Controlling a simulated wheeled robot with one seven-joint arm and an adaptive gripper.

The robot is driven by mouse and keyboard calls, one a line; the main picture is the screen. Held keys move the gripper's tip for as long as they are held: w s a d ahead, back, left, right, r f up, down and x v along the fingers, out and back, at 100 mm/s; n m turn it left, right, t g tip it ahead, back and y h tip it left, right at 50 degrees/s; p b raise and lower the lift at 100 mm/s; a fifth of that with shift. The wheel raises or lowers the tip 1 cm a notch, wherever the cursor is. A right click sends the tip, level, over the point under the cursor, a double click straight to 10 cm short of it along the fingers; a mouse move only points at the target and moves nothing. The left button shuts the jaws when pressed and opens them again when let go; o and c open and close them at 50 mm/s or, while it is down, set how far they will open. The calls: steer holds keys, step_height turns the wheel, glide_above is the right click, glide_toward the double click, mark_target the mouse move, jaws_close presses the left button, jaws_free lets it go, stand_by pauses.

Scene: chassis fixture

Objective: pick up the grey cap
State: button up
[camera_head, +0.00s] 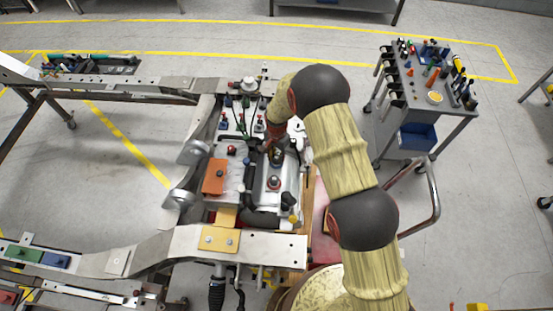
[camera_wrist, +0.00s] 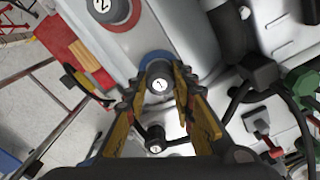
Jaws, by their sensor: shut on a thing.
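A grey cap with a white disc marked 1 (camera_wrist: 159,86) sits between the two fingers of my gripper (camera_wrist: 161,76) in the wrist view. The yellow-and-dark fingers are closed on its sides. A blue ring (camera_wrist: 154,54) shows just beyond the cap, on the light grey metal housing (camera_wrist: 180,30). I cannot tell whether the cap still touches the ring. A second grey cap, marked 2 (camera_wrist: 103,8), sits in a red ring at the top left of the wrist view. In the head view my gripper (camera_head: 277,155) is over the housing, and the held cap is hidden or too small to tell.
Black hoses (camera_wrist: 285,105) and a green connector (camera_wrist: 304,82) lie close on the right in the wrist view. Chassis rails (camera_head: 185,244) flank the unit in the head view. A tool cart (camera_head: 440,115) stands at the right; open floor lies around.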

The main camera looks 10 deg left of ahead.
steer(key=shift+r, duration=0.15)
steer(key=shift+w+r, duration=0.1)
steer(key=shift+r, duration=0.45)
steer(key=s+a+r+b, duration=0.3)
steer(key=s+a+r, duration=0.4)
steer(key=s+r, duration=0.4)
steer(key=shift+s+a+r, duration=0.2)
steer(key=shift+s+r, duration=0.15)
steer(key=shift+s, duration=0.25)
